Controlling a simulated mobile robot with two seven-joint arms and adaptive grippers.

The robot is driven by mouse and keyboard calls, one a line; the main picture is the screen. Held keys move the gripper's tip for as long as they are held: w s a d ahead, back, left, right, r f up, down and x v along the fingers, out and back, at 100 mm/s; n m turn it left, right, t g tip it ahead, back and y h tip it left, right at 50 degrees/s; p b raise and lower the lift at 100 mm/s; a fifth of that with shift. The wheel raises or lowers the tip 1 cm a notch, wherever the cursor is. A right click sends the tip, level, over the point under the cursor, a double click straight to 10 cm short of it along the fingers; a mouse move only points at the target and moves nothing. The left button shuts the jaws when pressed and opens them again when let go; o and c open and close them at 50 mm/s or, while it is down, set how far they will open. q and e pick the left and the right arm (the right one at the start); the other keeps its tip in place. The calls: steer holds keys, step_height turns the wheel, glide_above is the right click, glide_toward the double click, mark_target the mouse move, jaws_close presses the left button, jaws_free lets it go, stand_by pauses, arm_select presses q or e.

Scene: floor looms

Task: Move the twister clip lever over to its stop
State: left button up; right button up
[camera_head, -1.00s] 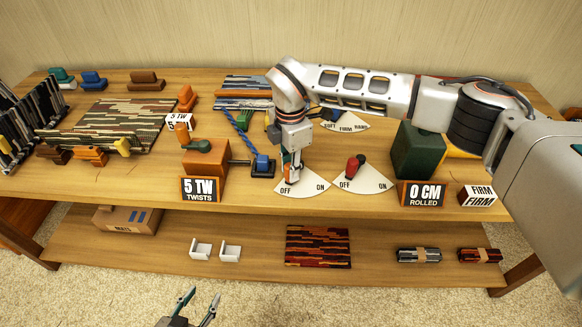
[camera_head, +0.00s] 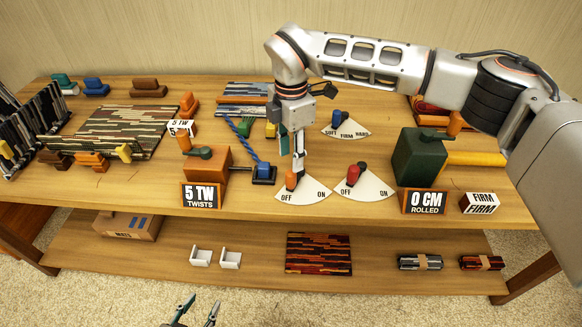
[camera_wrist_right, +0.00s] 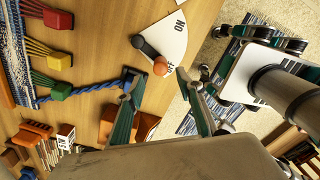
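The twister clip lever has an orange knob (camera_head: 291,180) and sits at the OFF side of a white OFF/ON dial (camera_head: 308,190). My right gripper (camera_head: 298,172) points down just above and behind the knob. In the wrist view its fingers (camera_wrist_right: 167,76) are spread apart, with the knob in line with the gap; contact cannot be told. The blue twisted cord (camera_head: 241,138) runs to a blue clip (camera_head: 263,170). My left gripper (camera_head: 197,312) is open and empty below the shelf's front.
A second OFF/ON dial with a red knob (camera_head: 353,174) stands close on the right. The orange twister block (camera_head: 207,170) and its "5 TW" sign (camera_head: 203,195) are left. A green block (camera_head: 418,157) stands right. The tabletop front edge is close to the dials.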

steer(key=shift+r, duration=2.15)
